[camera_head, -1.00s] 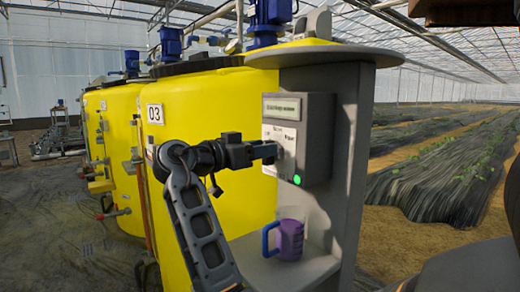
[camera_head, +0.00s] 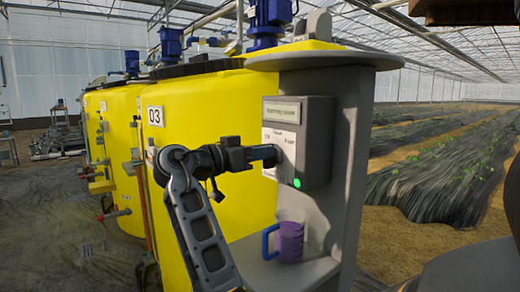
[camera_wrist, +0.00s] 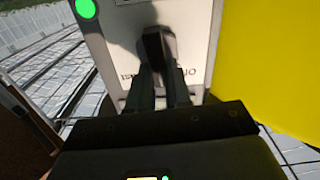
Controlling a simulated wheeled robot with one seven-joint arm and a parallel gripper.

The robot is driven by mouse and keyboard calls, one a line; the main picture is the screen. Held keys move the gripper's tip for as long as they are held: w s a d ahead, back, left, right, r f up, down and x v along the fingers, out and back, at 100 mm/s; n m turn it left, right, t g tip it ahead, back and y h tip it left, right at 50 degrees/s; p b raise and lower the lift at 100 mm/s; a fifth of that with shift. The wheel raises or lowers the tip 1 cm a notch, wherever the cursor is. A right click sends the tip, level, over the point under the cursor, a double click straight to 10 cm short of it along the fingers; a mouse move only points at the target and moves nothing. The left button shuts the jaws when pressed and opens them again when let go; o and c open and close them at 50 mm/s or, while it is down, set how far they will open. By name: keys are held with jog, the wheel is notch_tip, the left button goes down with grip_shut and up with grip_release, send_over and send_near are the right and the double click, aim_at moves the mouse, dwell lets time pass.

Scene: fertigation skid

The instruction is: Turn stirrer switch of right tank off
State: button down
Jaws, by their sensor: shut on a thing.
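A grey control box (camera_head: 319,140) is mounted on the grey post beside the yellow tank marked 03 (camera_head: 155,116). My gripper (camera_head: 279,155) is at this panel. In the wrist view, my gripper (camera_wrist: 158,85) is shut on a dark switch knob (camera_wrist: 156,44) that stands out from the panel. Letters beginning "O" show beside the knob; the fingers hide part of the label. A green lamp (camera_head: 297,182) is lit on the box and also shows in the wrist view (camera_wrist: 86,8).
A clear jug with purple contents and a blue handle (camera_head: 288,241) stands on the shelf below the box. The grey post (camera_head: 348,160) rises close behind the box. Planted rows lie at the right.

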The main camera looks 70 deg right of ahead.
jog(key=n+p, duration=0.2)
jog(key=p, duration=0.1)
jog(key=n+p, duration=0.6)
jog(key=shift+w+d+f, duration=0.1)
jog(key=shift+w+d, duration=0.15)
jog(key=shift+w, duration=0.15)
jog(key=shift+f, duration=0.1)
jog(key=c, duration=1.1)
grip_release()
jog(key=shift+o, duration=0.2)
jog(key=v, duration=0.8)
jog(key=shift+s, duration=0.1)
jog(key=shift+d, duration=0.1)
